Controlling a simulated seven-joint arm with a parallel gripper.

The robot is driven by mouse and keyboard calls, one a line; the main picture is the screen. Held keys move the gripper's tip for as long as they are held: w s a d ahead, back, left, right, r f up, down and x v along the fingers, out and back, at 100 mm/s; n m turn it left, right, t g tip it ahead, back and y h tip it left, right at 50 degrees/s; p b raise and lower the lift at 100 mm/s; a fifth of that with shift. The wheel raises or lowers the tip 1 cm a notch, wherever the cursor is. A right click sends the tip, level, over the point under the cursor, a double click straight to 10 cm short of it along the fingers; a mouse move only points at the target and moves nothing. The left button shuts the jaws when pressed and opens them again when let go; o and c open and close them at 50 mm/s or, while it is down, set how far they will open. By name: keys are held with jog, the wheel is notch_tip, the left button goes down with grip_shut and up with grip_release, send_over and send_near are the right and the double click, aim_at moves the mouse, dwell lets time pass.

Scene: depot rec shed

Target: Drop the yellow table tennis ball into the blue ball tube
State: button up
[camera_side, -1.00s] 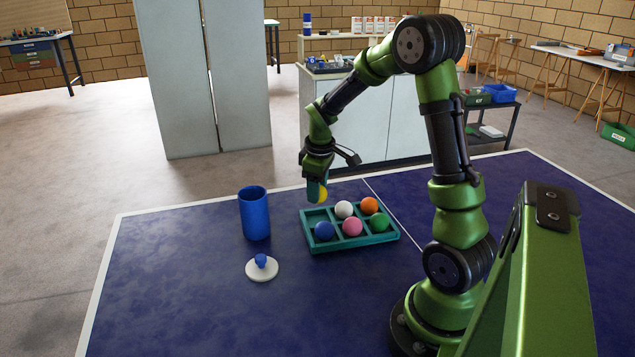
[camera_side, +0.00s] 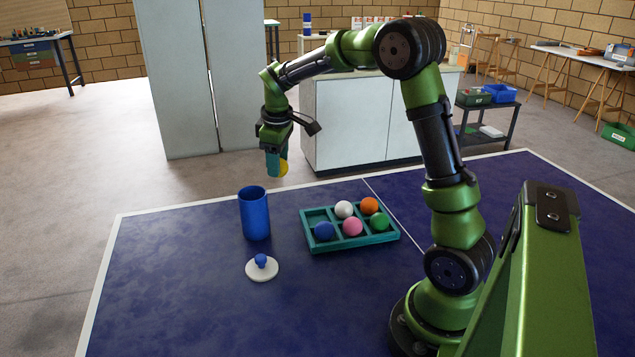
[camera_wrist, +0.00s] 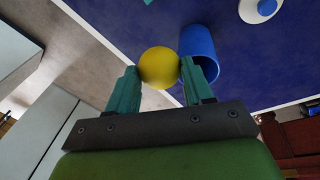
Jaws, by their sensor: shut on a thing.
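The yellow ball (camera_side: 284,167) is held between the teal fingers of my gripper (camera_side: 276,163), in the air above the table and up to the right of the tube in the side view. In the wrist view the ball (camera_wrist: 158,67) sits between the two fingertips (camera_wrist: 158,72). The blue ball tube (camera_side: 255,215) stands upright and open-topped on the table. The tube (camera_wrist: 198,50) also shows in the wrist view, just beyond the right finger, which hides part of it. The ball is apart from the tube.
A white lid with a blue knob (camera_side: 262,268) lies in front of the tube. A teal tray (camera_side: 330,245) to the right holds blue, pink, green, white and orange balls. The blue table (camera_side: 190,290) is clear at front left.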

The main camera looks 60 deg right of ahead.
jog(key=w+a+r+m, duration=0.1)
jog(key=w+a+r, duration=0.3)
jog(key=w+r, duration=0.15)
jog(key=shift+s+d+f, duration=0.1)
jog(key=shift+s+f, duration=0.1)
jog(key=shift+f, duration=0.6)
jog(key=shift+s+a+f, duration=0.1)
jog(key=shift+s+f, duration=0.1)
jog(key=shift+f, duration=0.65)
jog(key=shift+s+d+f, duration=0.1)
jog(key=shift+s+f, duration=0.1)
jog(key=shift+f, duration=0.6)
jog(key=o, duration=1.1)
jog(key=v, duration=1.7)
jog(key=shift+w, duration=0.35)
jog(key=shift+d, duration=0.15)
